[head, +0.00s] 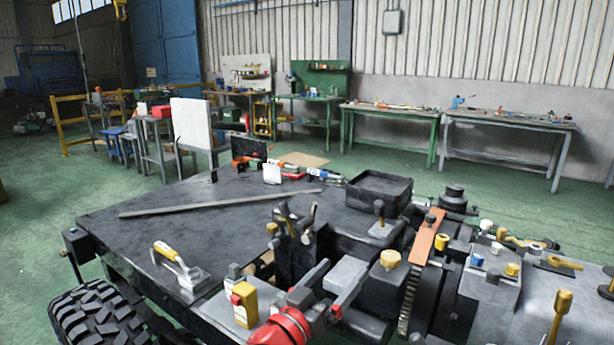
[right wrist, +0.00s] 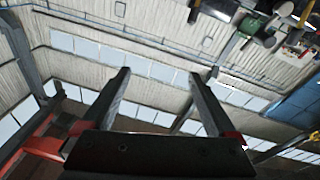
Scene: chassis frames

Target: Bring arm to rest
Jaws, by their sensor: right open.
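My right gripper (head: 347,272) is at the lower middle of the head view, with a red wrist part behind it. Its two grey fingers with red bases are spread apart, over the front part of the dark chassis (head: 160,228). In the right wrist view the two fingers (right wrist: 161,73) stand wide apart with nothing between them; the wall and windows show behind. A grey block lies behind the fingers in the head view; I cannot tell the distance between them. My left gripper is not in view.
A yellow-handled tool (head: 178,262) and a long flat bar (head: 215,203) lie on the chassis. A black tray (head: 378,190) and several yellow-capped parts crowd its right side. Workbenches (head: 388,110) stand along the back wall. Green floor is clear at the left.

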